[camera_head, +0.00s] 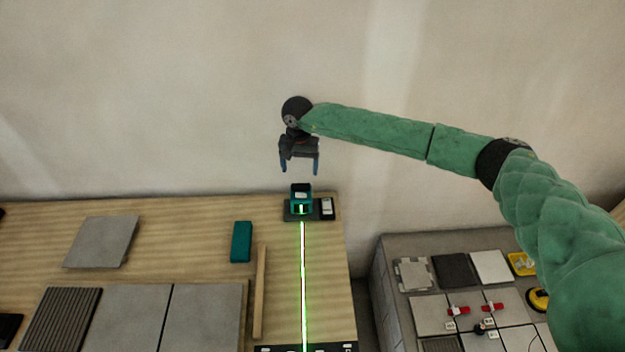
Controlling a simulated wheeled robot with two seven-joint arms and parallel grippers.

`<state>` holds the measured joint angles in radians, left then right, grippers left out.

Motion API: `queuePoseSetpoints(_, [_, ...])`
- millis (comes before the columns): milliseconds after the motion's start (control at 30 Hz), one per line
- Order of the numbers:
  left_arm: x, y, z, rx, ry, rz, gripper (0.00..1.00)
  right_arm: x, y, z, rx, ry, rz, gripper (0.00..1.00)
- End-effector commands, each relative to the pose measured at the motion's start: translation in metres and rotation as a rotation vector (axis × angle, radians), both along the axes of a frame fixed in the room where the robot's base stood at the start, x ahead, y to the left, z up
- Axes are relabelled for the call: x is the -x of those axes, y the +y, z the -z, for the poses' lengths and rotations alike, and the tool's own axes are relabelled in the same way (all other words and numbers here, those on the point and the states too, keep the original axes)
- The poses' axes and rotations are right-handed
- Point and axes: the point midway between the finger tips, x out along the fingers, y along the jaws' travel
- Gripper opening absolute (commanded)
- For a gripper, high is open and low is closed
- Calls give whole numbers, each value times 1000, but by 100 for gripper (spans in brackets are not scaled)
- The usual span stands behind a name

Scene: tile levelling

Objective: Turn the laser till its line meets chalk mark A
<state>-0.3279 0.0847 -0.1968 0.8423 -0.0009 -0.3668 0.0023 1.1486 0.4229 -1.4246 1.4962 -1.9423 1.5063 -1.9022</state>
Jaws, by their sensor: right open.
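The teal laser (301,198) sits on a dark base at the back of the wooden bench. Its bright green line (304,290) runs from the laser straight toward the front of the bench. A thin red line lies right beside the green one in its upper part. A dark strip (265,349) with small white marks crosses the line's near end at the picture's lower edge; I cannot read which mark is A. My right gripper (299,170) is open and empty above the laser, fingers pointing down, apart from it. My left gripper is out of view.
A teal block (241,242) and a wooden strip (260,292) lie left of the line. Grey tiles (130,318) cover the bench's left front, with a loose tile (101,242) behind. A grey block table (391,287) with tiles and red clips stands at right, across a gap.

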Motion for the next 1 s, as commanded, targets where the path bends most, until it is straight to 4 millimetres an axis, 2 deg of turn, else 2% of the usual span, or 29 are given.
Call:
queuePoseSetpoints(200, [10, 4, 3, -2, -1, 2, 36, -2, 13, -2, 6, -6, -157, 76])
queuePoseSetpoints(433, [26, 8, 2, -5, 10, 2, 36, -2, 14, 7, 7, -4, -173, 76])
queuePoseSetpoints(800, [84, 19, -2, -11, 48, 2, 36, -2, 13, 48, 8, -5, -171, 76])
queuePoseSetpoints(1000, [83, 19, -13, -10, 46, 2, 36, -2, 14, 68, 7, -5, -171, 76])
